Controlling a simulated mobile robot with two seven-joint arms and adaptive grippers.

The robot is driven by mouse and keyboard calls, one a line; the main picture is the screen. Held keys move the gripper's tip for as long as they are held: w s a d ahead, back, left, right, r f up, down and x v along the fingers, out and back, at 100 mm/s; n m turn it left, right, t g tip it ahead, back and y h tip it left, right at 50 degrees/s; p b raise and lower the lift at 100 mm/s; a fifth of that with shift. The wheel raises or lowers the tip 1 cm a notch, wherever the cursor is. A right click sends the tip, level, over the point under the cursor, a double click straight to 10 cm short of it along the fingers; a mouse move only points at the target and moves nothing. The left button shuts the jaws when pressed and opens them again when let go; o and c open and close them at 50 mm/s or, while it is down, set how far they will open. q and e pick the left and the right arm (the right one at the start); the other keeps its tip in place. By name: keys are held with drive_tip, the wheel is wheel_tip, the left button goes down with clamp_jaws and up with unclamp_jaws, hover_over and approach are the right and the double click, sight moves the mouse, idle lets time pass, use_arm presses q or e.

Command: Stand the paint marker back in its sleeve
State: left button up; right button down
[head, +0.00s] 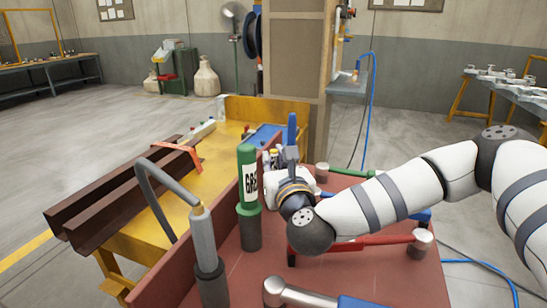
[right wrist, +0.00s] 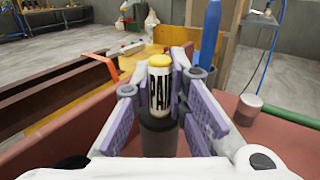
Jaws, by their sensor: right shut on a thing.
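The paint marker (right wrist: 160,88) has a yellow cap and a white label with dark letters. It stands upright between the two fingers of my right gripper (right wrist: 158,77), which is shut on it. In the head view the marker's top (head: 274,154) shows just beyond my right gripper (head: 275,168). A dark round sleeve (right wrist: 158,138) is directly below the marker in the right wrist view. The marker's lower end meets the sleeve's mouth in the picture; how deep it sits, if at all, is hidden. My left gripper is out of view.
A grey tool with a hose (head: 203,238) stands nearer. A blue upright object (right wrist: 210,35) is close behind the right finger. A red low wall (head: 170,262) edges the red bench.

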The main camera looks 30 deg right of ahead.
drive_tip(key=c, duration=1.5)
unclamp_jaws()
drive_tip(key=v, duration=1.2)
